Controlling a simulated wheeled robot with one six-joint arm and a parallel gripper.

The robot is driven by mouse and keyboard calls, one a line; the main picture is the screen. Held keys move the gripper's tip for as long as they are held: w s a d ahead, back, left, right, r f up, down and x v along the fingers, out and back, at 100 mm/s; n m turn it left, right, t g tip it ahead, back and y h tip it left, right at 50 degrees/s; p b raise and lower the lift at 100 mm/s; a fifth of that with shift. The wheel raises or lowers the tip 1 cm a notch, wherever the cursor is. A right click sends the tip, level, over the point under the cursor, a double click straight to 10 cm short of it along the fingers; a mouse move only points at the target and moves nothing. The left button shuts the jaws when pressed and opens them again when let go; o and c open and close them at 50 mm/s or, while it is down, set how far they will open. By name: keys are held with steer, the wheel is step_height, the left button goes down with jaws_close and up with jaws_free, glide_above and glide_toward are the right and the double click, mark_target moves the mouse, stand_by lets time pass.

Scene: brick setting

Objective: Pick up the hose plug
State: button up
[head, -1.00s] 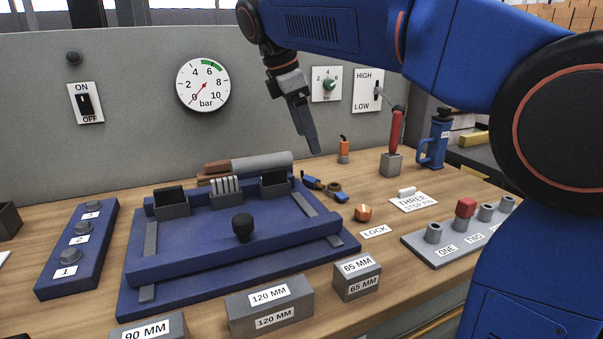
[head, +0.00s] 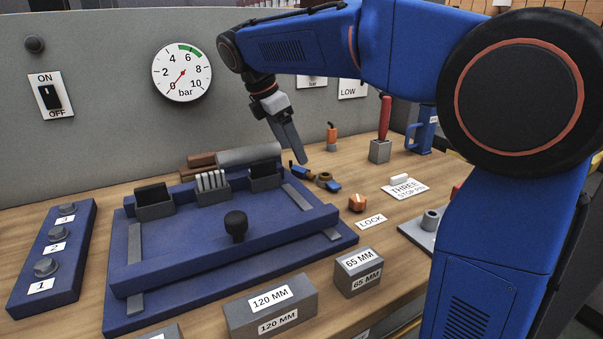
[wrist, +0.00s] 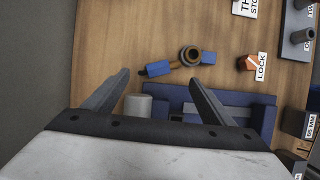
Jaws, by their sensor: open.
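A small blue piece with a brass-coloured end, which looks like the hose plug (head: 298,173), lies on the wooden bench behind the blue fixture's right end. It also shows in the wrist view (wrist: 158,69), ahead of and between the fingertips. A brass ring with a blue end (head: 325,178) lies close beside it; in the wrist view the ring (wrist: 191,56) is just right of the brass end. I cannot tell whether they touch. My gripper (head: 301,160) is above the plug, pointing down, fingers apart and empty; both fingers (wrist: 160,76) show in the wrist view.
The blue fixture (head: 225,265) with a grey cylinder (head: 248,153) stands left of the plug. An orange knob (head: 357,203) by the LOCK label, an orange-topped item (head: 331,138) and a red-handled lever (head: 384,125) stand nearby. A grey panel (head: 110,120) rises behind.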

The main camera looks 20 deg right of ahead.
mark_target(302, 169)
steer(key=shift+s+x, duration=0.1)
steer(key=shift+x, duration=1.55)
steer(key=shift+s+x, duration=0.15)
steer(key=shift+x, duration=1.55)
steer(key=c, duration=1.2)
